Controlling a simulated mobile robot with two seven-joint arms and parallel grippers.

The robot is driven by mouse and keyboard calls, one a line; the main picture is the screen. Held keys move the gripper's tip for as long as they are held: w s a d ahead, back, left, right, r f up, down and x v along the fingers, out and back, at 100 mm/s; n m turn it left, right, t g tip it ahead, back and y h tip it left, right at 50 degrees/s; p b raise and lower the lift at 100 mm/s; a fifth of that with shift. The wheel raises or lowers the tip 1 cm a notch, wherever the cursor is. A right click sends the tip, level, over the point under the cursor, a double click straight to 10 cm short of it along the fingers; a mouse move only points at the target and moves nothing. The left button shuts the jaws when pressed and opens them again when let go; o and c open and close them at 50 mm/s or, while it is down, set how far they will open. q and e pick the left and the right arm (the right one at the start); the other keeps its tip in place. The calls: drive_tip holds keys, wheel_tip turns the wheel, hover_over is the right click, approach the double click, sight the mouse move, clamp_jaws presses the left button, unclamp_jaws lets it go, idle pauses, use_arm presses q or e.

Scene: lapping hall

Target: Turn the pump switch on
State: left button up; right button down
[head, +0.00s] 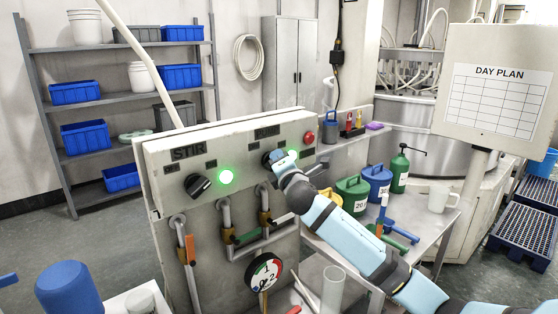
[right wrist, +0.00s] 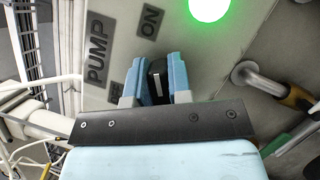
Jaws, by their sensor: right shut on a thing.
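The pump switch is a dark knob with a white mark (right wrist: 157,82), between the fingers of my right gripper (right wrist: 162,84) in the right wrist view. The gripper is shut on it. In the head view my right gripper (head: 279,158) is at the panel's right part and mostly covers the knob. The PUMP label (right wrist: 97,47) and the ON label (right wrist: 150,22) are readable; the OFF label is partly hidden by a finger. The knob's white mark lies along the line of the fingers. The green lamp (right wrist: 209,6) beside it is lit. My left gripper is not in view.
The STIR knob (head: 198,186) and its lit green lamp (head: 226,176) are on the panel's left. A red button (head: 309,137) is at its right end. A gauge (head: 263,273) and pipes are below.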

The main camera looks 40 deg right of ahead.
drive_tip(key=c, duration=1)
unclamp_jaws()
drive_tip(key=shift+c, duration=0.2)
drive_tip(key=shift+s+f, duration=0.15)
drive_tip(key=shift+s, duration=0.15)
drive_tip(key=b+v, duration=0.2)
drive_tip(key=v, duration=1.1)
drive_tip(key=shift+s+a, duration=0.1)
